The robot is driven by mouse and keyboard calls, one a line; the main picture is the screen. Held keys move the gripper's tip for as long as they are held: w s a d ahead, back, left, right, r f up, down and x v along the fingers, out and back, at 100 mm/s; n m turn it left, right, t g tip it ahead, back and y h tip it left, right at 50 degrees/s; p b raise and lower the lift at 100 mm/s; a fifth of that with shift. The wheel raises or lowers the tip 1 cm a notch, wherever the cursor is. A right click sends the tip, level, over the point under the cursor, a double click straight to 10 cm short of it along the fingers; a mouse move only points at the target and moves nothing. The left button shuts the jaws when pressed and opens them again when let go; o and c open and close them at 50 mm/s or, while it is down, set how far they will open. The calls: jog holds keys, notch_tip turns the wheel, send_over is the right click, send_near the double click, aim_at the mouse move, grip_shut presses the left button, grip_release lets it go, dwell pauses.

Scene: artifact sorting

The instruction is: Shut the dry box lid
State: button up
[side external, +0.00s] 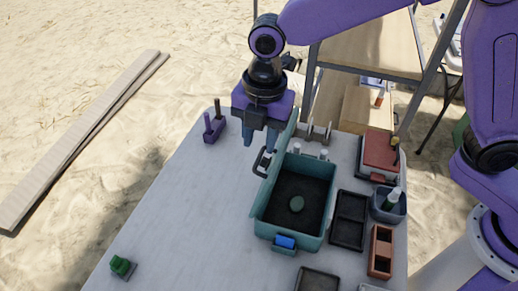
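The dry box (328,205) is a teal, open-topped box on the table, with a dark inside and a small green round piece (297,204) lying in it. Its lid (268,186) appears as a teal panel standing up along the box's left side, seen almost edge-on. A dark handle (263,161) sticks out from the lid's left face. A blue latch (285,242) is on the box's front wall. My gripper (260,143) points down just above the handle, its two fingers apart and nothing seen between them. Whether a finger touches the lid is unclear.
Black trays (348,220), a brown divided holder (381,250), a grey bin with a bottle (388,206) and a red-topped box (380,152) crowd the right. A purple holder (214,126) stands back left, a green item (121,266) front left.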

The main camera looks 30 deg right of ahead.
aim_at(258, 159)
jog(key=shift+w+f, duration=0.1)
jog(key=shift+f, duration=2)
grip_shut()
jog(key=shift+a, duration=0.1)
